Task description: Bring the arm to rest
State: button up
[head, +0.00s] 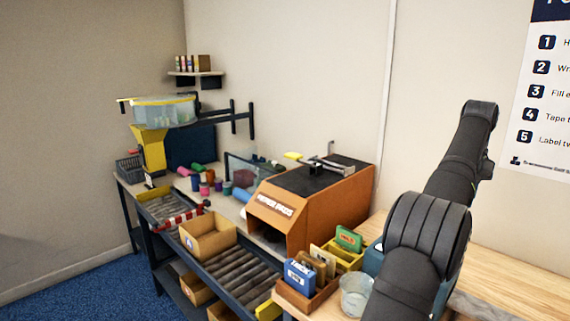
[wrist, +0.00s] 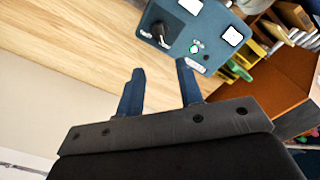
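My gripper (wrist: 160,88) shows in the wrist view with its two dark blue fingers apart and nothing between them. It is over a light wooden bench top (wrist: 75,45). A blue control box (wrist: 185,30) with a black knob and a green button lies beyond the fingertips, apart from them. In the head view my dark arm rises at the right over the bench, and the gripper itself is not visible there.
An orange-brown machine (head: 318,205) stands left of my arm. A clear bucket (head: 355,294) and a wooden holder with boxes (head: 305,298) stand close to the arm. A roller conveyor (head: 235,275) carries an open carton (head: 207,238). A wall poster (head: 545,90) hangs at right.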

notch_tip(320, 180, down, 15)
jog(key=shift+f, duration=0.2)
jog(key=m, duration=0.4)
jog(key=shift+a, duration=0.1)
notch_tip(320, 180, up, 17)
dwell(1.1)
